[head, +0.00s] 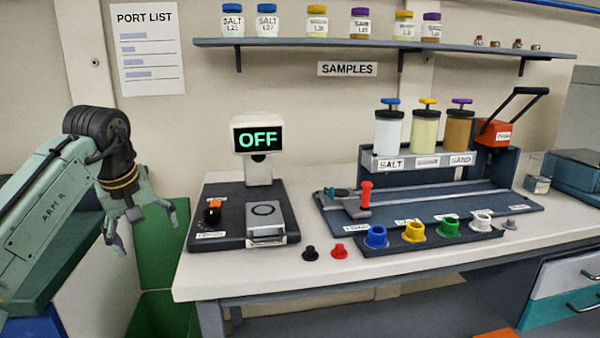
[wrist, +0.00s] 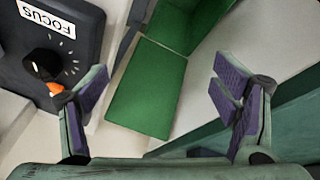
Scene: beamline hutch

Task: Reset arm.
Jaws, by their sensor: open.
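My gripper (head: 136,226) hangs at the left in the head view, off the left end of the bench and pointing down. In the wrist view my gripper (wrist: 165,100) has its two purple-padded fingers wide apart with nothing between them. Below and beyond it is a green bin or panel (wrist: 150,88), also visible in the head view (head: 155,254). The nearest device is the dark instrument (head: 228,208) with a FOCUS knob (wrist: 43,66) and a screen (head: 259,138) reading OFF. My gripper is apart from it.
The white bench (head: 300,275) carries a rack of SALT and SAND dispensers (head: 425,160), a rail with a red-handled slider (head: 366,195), colored cups (head: 414,232), and black and red stoppers (head: 338,250). A shelf (head: 380,45) with jars runs above. The bench's front strip is mostly clear.

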